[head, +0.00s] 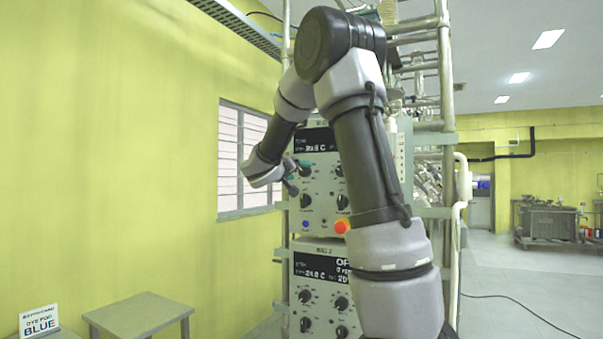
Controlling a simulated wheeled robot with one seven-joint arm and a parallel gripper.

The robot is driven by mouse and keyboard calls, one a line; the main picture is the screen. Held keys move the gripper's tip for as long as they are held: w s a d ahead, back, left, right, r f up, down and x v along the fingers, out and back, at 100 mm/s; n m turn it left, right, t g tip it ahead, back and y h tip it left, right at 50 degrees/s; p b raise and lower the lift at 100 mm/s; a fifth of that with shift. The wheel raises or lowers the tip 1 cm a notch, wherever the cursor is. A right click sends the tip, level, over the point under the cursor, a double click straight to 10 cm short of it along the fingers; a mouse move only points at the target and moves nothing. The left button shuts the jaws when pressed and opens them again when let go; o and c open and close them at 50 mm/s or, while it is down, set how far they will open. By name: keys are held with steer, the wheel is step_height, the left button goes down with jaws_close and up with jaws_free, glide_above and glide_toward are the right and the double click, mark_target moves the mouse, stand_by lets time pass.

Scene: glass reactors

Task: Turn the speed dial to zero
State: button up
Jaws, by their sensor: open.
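The upper control panel (319,216) has a dark display and several black dials on a pale face. One dial (305,201) is at its lower left, and another (342,202) is partly beside my arm. The small labels are too blurred to tell which is the speed dial. My gripper (299,176) is open in front of the panel's left side, close to the upper left dial (306,171), which it partly covers. I cannot tell whether the fingers touch that dial. My arm hides the panel's right part.
A red button (341,226) and a blue button (305,224) sit low on the upper panel. A second panel (320,312) with similar dials is below. A small table (138,313) and a sign reading BLUE (39,320) stand at left. The right floor is open, with a cable.

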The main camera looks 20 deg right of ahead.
mark_target(303, 171)
steer(key=shift+x, duration=1.65)
steer(key=shift+c, duration=0.3)
jaws_close()
